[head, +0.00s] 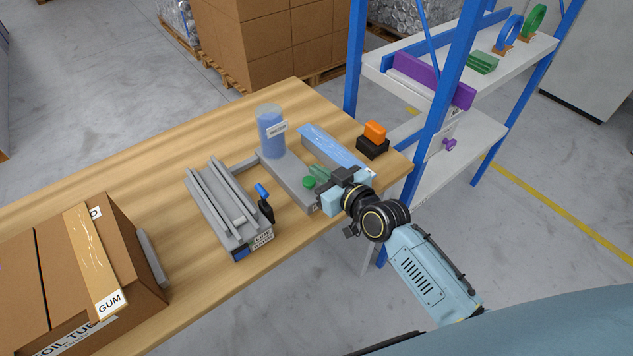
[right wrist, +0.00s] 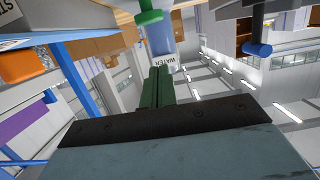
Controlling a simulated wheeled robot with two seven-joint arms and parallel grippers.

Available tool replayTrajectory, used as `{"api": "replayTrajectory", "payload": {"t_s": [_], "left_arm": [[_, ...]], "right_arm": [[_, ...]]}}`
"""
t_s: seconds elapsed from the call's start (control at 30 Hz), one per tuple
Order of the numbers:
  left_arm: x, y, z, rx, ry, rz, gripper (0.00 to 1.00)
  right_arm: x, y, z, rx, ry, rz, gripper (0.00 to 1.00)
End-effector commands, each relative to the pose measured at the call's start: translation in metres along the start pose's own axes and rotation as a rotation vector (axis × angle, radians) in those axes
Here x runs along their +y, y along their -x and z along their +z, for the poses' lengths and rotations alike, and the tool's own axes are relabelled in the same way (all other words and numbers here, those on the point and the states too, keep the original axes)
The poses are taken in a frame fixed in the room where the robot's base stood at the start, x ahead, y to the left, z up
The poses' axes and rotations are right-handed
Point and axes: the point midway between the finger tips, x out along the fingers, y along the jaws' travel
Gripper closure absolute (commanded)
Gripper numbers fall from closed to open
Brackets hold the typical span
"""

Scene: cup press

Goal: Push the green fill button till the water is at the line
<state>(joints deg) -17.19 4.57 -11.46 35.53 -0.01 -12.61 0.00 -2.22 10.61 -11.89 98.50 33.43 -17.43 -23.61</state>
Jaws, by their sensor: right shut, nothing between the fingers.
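The green fill button (head: 309,182) sits on the front end of a grey base (head: 286,176). In the right wrist view the green button (right wrist: 149,18) shows beyond my fingertips. A clear cylinder (head: 270,132) with blue water and a WATER label stands at the base's far end; it also shows in the right wrist view (right wrist: 160,40). The fill line is too small to make out. My right gripper (head: 317,169) is shut and empty, its green fingers beside and seemingly above the button; contact cannot be told. My left gripper is not in view.
A grey rail fixture (head: 222,210) with a blue-tipped lever stands left of the base. A long blue-topped block (head: 333,148) and an orange button on a black box (head: 373,138) lie behind my gripper.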

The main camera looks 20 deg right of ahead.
Motion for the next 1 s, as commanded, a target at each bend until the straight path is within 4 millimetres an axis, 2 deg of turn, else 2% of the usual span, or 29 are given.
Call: {"api": "replayTrajectory", "payload": {"t_s": [0.07,0.1,0.3,0.77,1.0], "left_arm": [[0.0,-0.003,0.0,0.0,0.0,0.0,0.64],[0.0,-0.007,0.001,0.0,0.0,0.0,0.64],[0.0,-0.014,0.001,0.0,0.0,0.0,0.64],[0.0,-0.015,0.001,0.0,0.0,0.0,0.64],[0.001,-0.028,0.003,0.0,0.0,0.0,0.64]], "right_arm": [[-0.001,-0.017,0.0,0.001,-0.001,0.0,1.0],[0.0,-0.016,0.013,-0.005,0.001,-0.001,1.0],[0.0,-0.02,0.035,-0.003,0.003,0.0,1.0],[0.001,-0.021,0.04,-0.001,0.001,0.001,1.0],[0.001,-0.025,0.059,-0.002,0.002,0.0,1.0]]}}
